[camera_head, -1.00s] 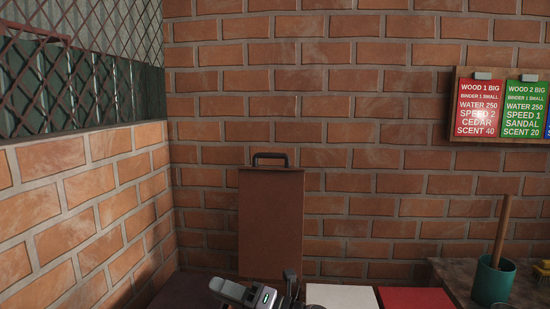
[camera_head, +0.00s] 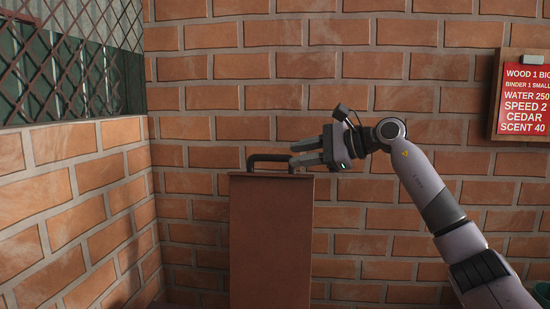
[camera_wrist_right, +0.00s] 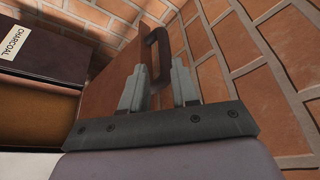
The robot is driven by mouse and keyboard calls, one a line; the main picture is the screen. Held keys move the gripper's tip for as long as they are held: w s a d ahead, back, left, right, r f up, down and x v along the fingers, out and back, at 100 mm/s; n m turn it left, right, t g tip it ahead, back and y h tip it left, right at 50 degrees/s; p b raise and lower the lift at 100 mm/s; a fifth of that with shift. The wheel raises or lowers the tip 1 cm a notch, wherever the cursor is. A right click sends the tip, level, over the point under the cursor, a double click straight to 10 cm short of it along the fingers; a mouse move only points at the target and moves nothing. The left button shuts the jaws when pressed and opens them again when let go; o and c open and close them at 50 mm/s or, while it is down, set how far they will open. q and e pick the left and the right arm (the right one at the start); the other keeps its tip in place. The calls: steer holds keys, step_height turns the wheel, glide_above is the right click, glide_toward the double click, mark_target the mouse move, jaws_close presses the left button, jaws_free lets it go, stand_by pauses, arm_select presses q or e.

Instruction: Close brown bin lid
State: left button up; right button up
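The brown bin lid (camera_head: 271,240) stands upright in front of the brick wall in the head view. Its dark handle (camera_head: 268,158) is on its top edge. My right gripper (camera_head: 294,155) is at the right end of this handle, its two fingers spread apart. In the right wrist view the lid (camera_wrist_right: 108,82) and the handle (camera_wrist_right: 163,42) lie just beyond the fingertips (camera_wrist_right: 159,62). The fingers are not closed on the handle; I cannot tell whether they touch it. The bin below the lid is out of the head view. My left gripper is not in view.
A dark box labelled CHARCOAL (camera_wrist_right: 30,50) is at the left in the right wrist view. A brick wall (camera_head: 400,60) stands behind the lid, another (camera_head: 70,200) to its left. A red recipe card (camera_head: 525,98) hangs at the right.

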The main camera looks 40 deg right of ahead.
mark_target(280, 156)
steer(key=shift+w+d, duration=0.2)
steer(key=shift+d, duration=0.1)
steer(key=shift+w, duration=0.25)
steer(key=shift+w+a+p, duration=0.2)
steer(key=shift+w+p, duration=0.15)
steer(key=shift+p, duration=0.05)
steer(key=p+x, duration=0.2)
steer(key=x, duration=0.2)
steer(key=shift+w+a, duration=0.2)
steer(key=shift+w, duration=0.05)
steer(key=shift+w+a+f, duration=0.2)
steer(key=shift+w+f, duration=0.15)
steer(key=shift+w, duration=0.25)
jaws_close()
